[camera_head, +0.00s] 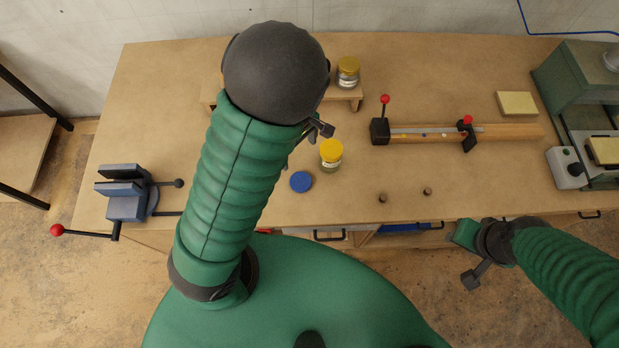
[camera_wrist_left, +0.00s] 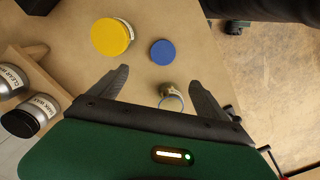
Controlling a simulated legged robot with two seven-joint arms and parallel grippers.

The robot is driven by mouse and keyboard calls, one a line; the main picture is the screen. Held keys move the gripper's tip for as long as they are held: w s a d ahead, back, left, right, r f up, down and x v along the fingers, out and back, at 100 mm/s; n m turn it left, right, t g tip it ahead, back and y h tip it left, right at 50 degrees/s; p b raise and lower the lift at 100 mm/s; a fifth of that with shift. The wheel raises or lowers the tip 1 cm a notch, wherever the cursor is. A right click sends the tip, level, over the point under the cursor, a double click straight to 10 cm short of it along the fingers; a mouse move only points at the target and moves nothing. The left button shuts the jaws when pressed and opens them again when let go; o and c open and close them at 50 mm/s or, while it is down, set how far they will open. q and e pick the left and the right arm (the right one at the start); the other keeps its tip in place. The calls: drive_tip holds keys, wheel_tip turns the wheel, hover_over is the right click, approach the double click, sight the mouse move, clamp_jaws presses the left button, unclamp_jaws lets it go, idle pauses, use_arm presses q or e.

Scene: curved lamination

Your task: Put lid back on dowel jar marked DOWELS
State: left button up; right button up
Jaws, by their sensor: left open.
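A round blue lid (camera_head: 301,181) lies flat on the bench; it also shows in the left wrist view (camera_wrist_left: 163,52). A small open-topped glass jar (camera_wrist_left: 171,98) with a bluish rim appears between my left fingers in the left wrist view; its head-view spot is hidden by my left arm. I cannot read DOWELS on it. A jar with a yellow lid (camera_head: 331,153) stands just beyond the blue lid; its yellow top is in the wrist view (camera_wrist_left: 112,36). My left gripper (camera_wrist_left: 158,76) is open, with nothing gripped. My right gripper (camera_head: 468,262) hangs off the front edge, jaws unclear.
Two small pegs (camera_head: 382,198) stand near the front edge. A clamp fixture (camera_head: 430,133), a blue vise (camera_head: 126,194) and a green machine (camera_head: 580,85) occupy the bench. The front middle is mostly clear.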

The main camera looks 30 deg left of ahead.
use_arm(q)
drive_tip(key=d, duration=0.1)
drive_tip(key=b, duration=0.2)
hover_over(301, 181)
drive_tip(key=f, duration=1.1)
drive_tip(key=shift+w+f, duration=0.25)
drive_tip(key=shift+w, duration=0.15)
use_arm(e)
drive_tip(key=shift+d+f, duration=0.25)
drive_tip(key=shift+f, duration=0.4)
drive_tip(key=shift+d+f, duration=0.25)
drive_tip(key=shift+f, duration=0.35)
use_arm(q)
drive_tip(key=f, duration=0.2)
drive_tip(key=s+f+b, duration=0.1)
drive_tip(key=f, duration=0.1)
drive_tip(key=shift+f, duration=0.15)
drive_tip(key=shift+w+f, duration=0.1)
drive_tip(key=shift+f, duration=0.4)
use_arm(e)
drive_tip(key=shift+f, duration=0.3)
